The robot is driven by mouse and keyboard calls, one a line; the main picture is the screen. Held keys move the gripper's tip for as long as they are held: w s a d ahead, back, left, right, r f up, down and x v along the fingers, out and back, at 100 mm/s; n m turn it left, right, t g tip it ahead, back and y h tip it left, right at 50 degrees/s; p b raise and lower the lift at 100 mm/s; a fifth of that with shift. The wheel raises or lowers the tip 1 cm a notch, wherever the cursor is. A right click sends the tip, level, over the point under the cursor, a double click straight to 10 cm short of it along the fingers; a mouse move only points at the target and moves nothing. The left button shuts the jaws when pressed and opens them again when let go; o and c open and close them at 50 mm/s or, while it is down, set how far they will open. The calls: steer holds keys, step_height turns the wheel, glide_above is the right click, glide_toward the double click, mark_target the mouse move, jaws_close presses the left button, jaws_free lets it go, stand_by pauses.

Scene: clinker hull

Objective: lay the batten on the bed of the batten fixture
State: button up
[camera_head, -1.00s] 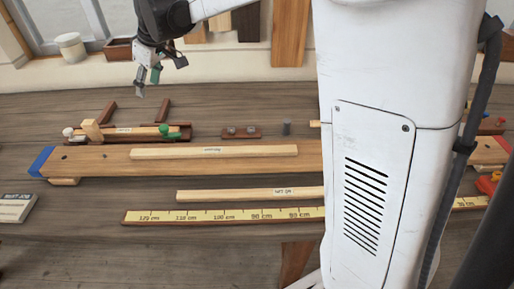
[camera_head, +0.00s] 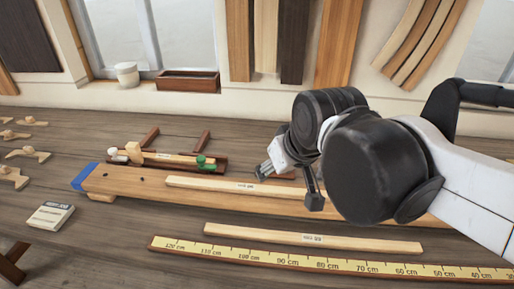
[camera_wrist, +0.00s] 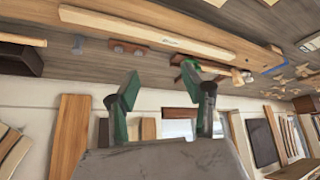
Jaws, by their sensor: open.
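Two pale strips with small labels show in the head view; I cannot read which is the batten. One pale strip (camera_head: 235,187) lies on a long plank with a blue end; it also shows in the wrist view (camera_wrist: 150,35). The other strip (camera_head: 310,238) lies on the bench in front. A dark-red fixture (camera_head: 217,167) with a green knob, a white knob and a pale piece across it stands behind the plank; I cannot tell if it is the batten fixture. My gripper (camera_head: 288,186) is open and empty, its fingers apart (camera_wrist: 160,80), above the plank's back side.
A yellow measuring rule (camera_head: 330,264) lies along the bench front. A white labelled box (camera_head: 50,216) and several small wooden pieces (camera_head: 25,152) are at left. A dark-red tray (camera_head: 188,81) and a white pot (camera_head: 127,74) stand on the sill. Boards hang behind.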

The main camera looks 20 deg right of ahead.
steer(key=s+d+f+m, duration=0.1)
steer(key=s+f, duration=0.2)
steer(key=s, duration=0.2)
steer(key=shift+d+t+h, duration=0.3)
steer(key=shift+d, duration=0.1)
steer(key=shift+f, duration=0.15)
steer(key=shift+f+b, duration=0.7)
steer(key=shift+o, duration=0.3)
steer(key=shift+w+r, duration=0.1)
